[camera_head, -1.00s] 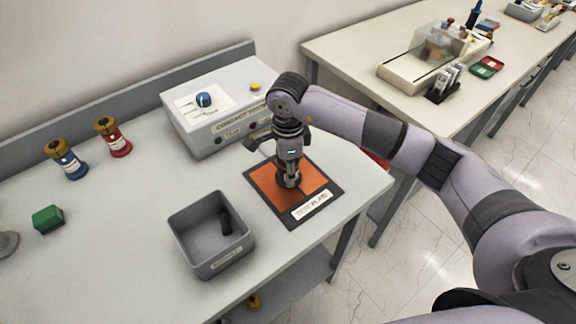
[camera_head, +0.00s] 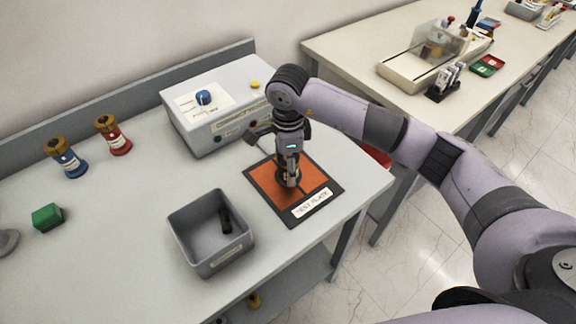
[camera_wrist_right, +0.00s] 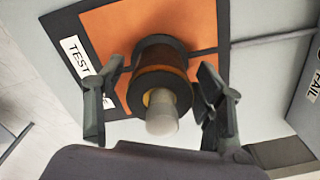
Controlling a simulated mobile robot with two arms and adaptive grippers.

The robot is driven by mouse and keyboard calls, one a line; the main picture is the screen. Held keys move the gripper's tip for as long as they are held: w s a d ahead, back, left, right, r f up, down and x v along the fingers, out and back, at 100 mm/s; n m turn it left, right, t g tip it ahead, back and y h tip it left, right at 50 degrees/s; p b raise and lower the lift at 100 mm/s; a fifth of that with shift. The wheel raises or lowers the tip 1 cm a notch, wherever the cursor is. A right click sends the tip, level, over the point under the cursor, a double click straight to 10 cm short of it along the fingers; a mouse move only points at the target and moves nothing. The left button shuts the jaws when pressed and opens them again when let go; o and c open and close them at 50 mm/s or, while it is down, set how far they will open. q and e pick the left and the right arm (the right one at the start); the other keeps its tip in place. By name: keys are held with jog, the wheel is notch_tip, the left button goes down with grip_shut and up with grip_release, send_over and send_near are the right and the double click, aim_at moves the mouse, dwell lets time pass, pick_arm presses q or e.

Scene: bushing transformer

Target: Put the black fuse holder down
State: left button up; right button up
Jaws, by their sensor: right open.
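The black fuse holder (camera_wrist_right: 160,85) stands on the orange test plate (camera_wrist_right: 110,30) in the right wrist view, with dark flanges, a brown body and a pale tip pointing at the camera. My right gripper (camera_wrist_right: 160,105) is open, with one finger on each side of it and visible gaps between. In the head view my right gripper (camera_head: 290,178) points down over the plate (camera_head: 316,188) and hides much of the holder. My left gripper is in neither view.
A grey bin (camera_head: 185,245) with a small dark piece inside stands left of the plate. A tester box (camera_head: 190,130) is behind the plate. Blue (camera_head: 70,163) and red (camera_head: 117,143) holders and a green block (camera_head: 47,217) stand at left.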

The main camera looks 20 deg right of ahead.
notch_tip(320, 180, up, 10)
jog(key=b, duration=0.2)
jog(key=shift+f+b, duration=0.1)
jog(key=shift+b, duration=0.25)
jog(key=shift+r, duration=0.6)
dwell(1.3)
